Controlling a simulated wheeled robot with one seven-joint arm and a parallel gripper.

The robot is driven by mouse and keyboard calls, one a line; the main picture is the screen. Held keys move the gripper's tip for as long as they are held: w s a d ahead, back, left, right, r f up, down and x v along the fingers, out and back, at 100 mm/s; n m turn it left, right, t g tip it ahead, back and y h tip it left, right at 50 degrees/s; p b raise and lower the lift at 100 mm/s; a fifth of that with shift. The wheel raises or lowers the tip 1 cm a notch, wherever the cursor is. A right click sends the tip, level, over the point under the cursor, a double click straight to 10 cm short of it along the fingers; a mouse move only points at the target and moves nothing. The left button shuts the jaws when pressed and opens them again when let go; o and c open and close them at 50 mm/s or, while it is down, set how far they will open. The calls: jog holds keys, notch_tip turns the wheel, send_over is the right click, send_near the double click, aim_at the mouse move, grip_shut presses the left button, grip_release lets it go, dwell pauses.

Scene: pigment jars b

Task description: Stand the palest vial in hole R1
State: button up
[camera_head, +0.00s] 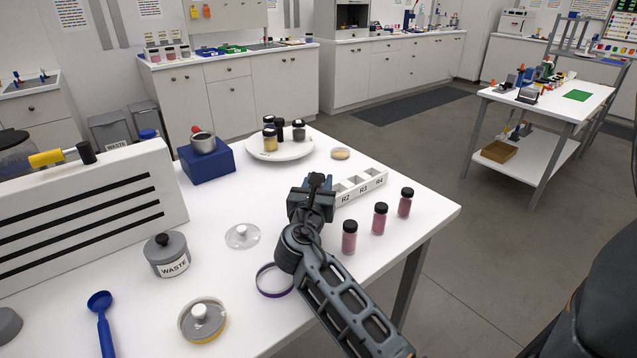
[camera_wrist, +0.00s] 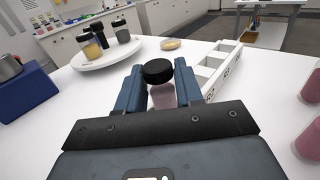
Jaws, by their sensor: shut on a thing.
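My gripper (camera_head: 314,188) is shut on a black-capped vial (camera_wrist: 160,96). In the wrist view the vial stands upright between the blue fingers (camera_wrist: 160,90), and its glass looks pale pink. In the head view my gripper mostly hides it. The white rack (camera_head: 360,188) is just right of and behind my gripper; labels R2, R3 and R4 show, while R1 is hidden behind the gripper. The rack also shows right of the fingers in the wrist view (camera_wrist: 222,68). Three deeper pink vials with black caps, the near (camera_head: 349,238), middle (camera_head: 380,219) and far one (camera_head: 405,203), stand in front of the rack.
A white round plate (camera_head: 288,155) with several jars stands behind my gripper, with a small yellowish dish (camera_head: 340,153) beside it. A blue block (camera_head: 207,165) holds a metal cup. A waste pot (camera_head: 167,255), a clear lid (camera_head: 242,236) and a purple ring (camera_head: 273,281) lie left.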

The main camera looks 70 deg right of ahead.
jog(key=shift+f+b, duration=0.4)
jog(key=shift+f, duration=0.45)
jog(key=o, duration=1.1)
jog(key=a, duration=0.2)
jog(key=s+a, duration=0.1)
jog(key=a, duration=0.2)
jog(key=a+b, duration=0.1)
jog(key=a, duration=0.1)
jog(key=shift+s+a, duration=0.15)
jog(key=shift+a, duration=0.2)
